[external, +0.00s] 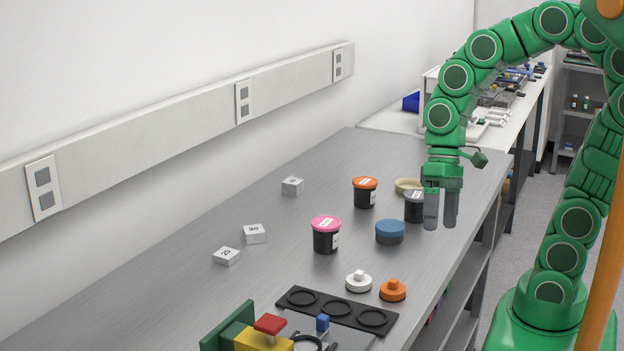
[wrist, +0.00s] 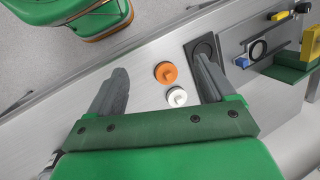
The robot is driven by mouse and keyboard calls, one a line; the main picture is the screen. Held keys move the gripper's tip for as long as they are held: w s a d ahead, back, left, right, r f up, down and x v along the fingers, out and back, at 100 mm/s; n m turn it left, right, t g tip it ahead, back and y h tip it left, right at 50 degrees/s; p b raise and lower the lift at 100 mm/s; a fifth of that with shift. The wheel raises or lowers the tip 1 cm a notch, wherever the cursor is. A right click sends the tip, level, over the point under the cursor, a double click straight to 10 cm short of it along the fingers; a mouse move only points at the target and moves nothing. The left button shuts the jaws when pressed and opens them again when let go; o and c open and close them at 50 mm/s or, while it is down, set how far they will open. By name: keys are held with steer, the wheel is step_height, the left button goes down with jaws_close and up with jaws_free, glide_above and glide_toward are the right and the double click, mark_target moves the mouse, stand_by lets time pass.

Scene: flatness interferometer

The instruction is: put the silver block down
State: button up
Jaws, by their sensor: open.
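My gripper (external: 441,222) hangs above the right part of the grey bench, fingers pointing down, open with nothing held between them. The wrist view also shows the open fingers (wrist: 160,68) with a wide gap. Three small pale silver-white blocks with printed numbers lie on the bench to the left, well apart from my gripper: one at the back (external: 292,186), one in the middle (external: 254,234) and one nearest (external: 226,256). I cannot tell which is the silver block of the task. No block shows in the wrist view.
Pink-lidded (external: 326,236), orange-lidded (external: 365,193) and grey-lidded (external: 414,207) jars and a blue round tin (external: 390,232) stand near my gripper. White (external: 358,282) and orange (external: 393,291) knobbed discs sit by a black three-ring holder (external: 285,299). The bench's left middle is mostly clear.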

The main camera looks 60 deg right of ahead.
steer(key=s+d+n+h, duration=0.2)
steer(key=s+d+h, duration=0.2)
steer(key=s+d, duration=0.4)
steer(key=shift+s+d+r, duration=0.15)
steer(key=shift+s+d, duration=0.25)
steer(key=o, duration=0.3)
steer(key=shift+w, duration=0.2)
steer(key=w+d+r+m+t+y, duration=0.1)
steer(key=w+r+m, duration=0.15)
steer(key=w, duration=0.95)
steer(key=w+d+r+m+t+y, duration=0.1)
steer(key=w+r+m, duration=0.15)
steer(key=w, duration=0.95)
steer(key=w+d+r+m+y, duration=0.1)
steer(key=w+r+m, duration=0.15)
steer(key=w, duration=0.85)
steer(key=w+d+f+m+t, duration=0.1)
steer(key=w+d+f+m, duration=0.15)
steer(key=w+d, duration=0.55)
steer(key=w+d+f+m+t, duration=0.1)
steer(key=w+d+f+m, duration=0.1)
steer(key=w+d+m, duration=0.5)
steer(key=w+d+f+t, duration=0.1)
steer(key=w+d+f, duration=0.1)
steer(key=w+d, duration=0.65)
steer(key=shift+h, duration=0.4)
steer(key=f, duration=0.9)
steer(key=shift+w+d+f, duration=0.2)
steer(key=shift+w+d, duration=0.05)
steer(key=shift+r, duration=0.1)
